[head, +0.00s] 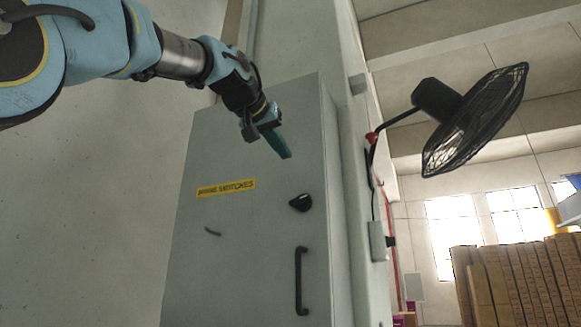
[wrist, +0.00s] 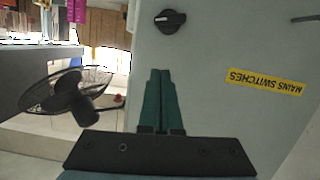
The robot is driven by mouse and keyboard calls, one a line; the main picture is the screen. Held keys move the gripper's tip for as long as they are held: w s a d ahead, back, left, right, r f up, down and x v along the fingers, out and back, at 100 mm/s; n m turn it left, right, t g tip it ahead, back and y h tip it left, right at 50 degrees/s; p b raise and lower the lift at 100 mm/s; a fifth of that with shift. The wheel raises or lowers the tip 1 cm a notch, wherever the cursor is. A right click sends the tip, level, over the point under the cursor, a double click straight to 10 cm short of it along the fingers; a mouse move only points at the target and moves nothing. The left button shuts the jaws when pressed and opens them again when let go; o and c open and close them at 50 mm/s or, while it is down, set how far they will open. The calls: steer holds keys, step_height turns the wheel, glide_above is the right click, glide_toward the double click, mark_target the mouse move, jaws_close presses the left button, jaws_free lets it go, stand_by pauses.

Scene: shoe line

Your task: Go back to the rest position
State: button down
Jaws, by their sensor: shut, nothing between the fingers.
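My gripper (head: 287,155) is in front of the upper part of a grey cabinet (head: 240,245). Its green fingers are closed together with nothing between them, as the wrist view also shows (wrist: 160,73). A black rotary knob (head: 300,203) is on the cabinet door, below and right of the fingertips in the head view. It also shows in the wrist view (wrist: 170,21), beyond the fingertips and apart from them. A yellow "MAINS SWITCHES" label (head: 226,188) is left of the knob. A black vertical handle (head: 301,281) is below the knob.
A black fan (head: 475,120) juts from the wall right of the cabinet. A small grey box (head: 378,241) is on the wall below it. Stacked brown boxes (head: 515,280) stand at the lower right. The wall left of the cabinet is bare.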

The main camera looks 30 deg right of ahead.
steer(key=shift+s+a+r, duration=0.15)
steer(key=shift+s+a, duration=0.1)
steer(key=shift+a, duration=0.15)
stand_by(0.3)
